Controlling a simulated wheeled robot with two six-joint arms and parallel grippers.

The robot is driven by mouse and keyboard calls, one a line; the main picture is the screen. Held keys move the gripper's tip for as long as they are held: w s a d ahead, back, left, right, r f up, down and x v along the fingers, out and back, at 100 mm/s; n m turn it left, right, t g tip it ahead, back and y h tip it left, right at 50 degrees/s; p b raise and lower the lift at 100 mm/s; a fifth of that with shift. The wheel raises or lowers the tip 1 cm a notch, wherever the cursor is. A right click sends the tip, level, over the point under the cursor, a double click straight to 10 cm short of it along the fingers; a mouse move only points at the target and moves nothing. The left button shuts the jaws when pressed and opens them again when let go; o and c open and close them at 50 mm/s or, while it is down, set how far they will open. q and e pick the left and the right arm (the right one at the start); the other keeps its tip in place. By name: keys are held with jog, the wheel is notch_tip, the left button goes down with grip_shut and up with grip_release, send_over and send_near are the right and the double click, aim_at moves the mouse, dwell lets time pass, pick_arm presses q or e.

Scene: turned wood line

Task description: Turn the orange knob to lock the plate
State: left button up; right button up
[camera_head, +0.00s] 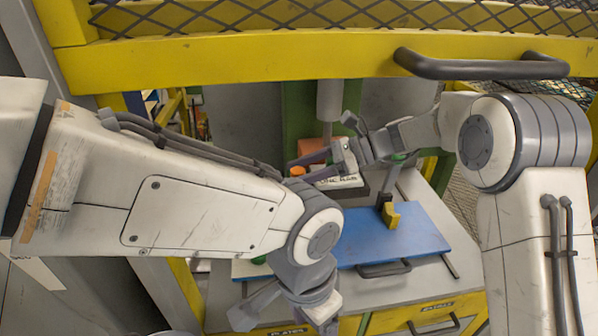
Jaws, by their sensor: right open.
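The small orange knob (297,171) shows just left of my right gripper's fingertips, behind the upper edge of my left arm. My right gripper (318,168) reaches in from the right with its fingers apart and pointing left at the knob; I cannot tell whether they touch it. A blue plate (415,237) with a dark handle at its front edge lies flat on the grey work surface. Its left part is hidden by my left arm. My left gripper (284,318) hangs at the front, fingers spread and empty, over the drawer fronts.
A yellow beam (230,62) with a dark handle (480,66) and mesh crosses above. A grey vertical spindle (329,100) comes down behind the knob. A yellow block (391,215) stands on the blue plate. Drawers (435,315) are below.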

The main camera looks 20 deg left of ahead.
jog(key=b+v, duration=0.1)
jog(key=v, duration=0.9)
jog(key=shift+d, duration=0.1)
